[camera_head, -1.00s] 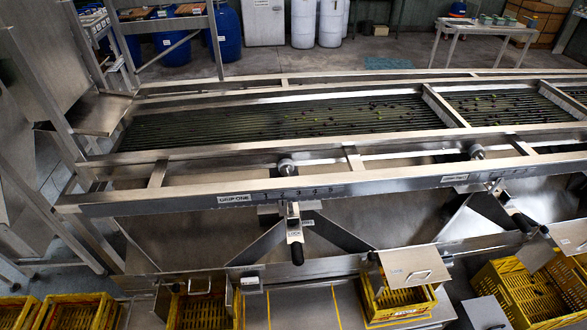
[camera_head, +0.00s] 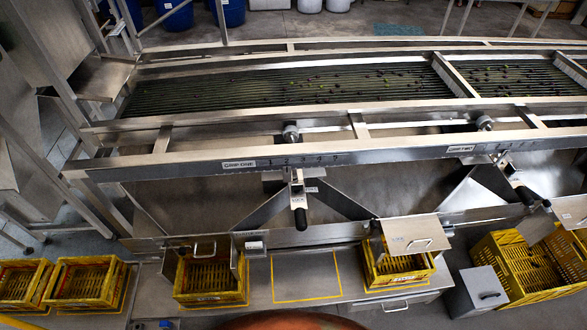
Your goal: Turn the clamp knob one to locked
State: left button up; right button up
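Below the label "GRIP ONE" (camera_head: 239,164) and a numbered scale on the front rail, a metal clamp plate marked "LOCK" (camera_head: 296,188) carries a dark-tipped clamp knob (camera_head: 300,218). The knob points down toward me, near the middle of the view. A second similar clamp knob (camera_head: 527,196) sits at the right under the label "GRIP TWO" (camera_head: 460,149). Neither gripper is in view, and nothing touches either knob.
The roller bed (camera_head: 290,88) with small dark and green fruit runs behind the rail (camera_head: 380,157). Yellow crates (camera_head: 211,301) stand in front and below. A yellow-outlined bare area (camera_head: 306,278) lies between two crates. A grey box (camera_head: 478,292) stands at the right.

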aim_at(296, 188)
jog(key=u, duration=2.2)
jog(key=k, duration=0.7)
jog(key=z, duration=0.55)
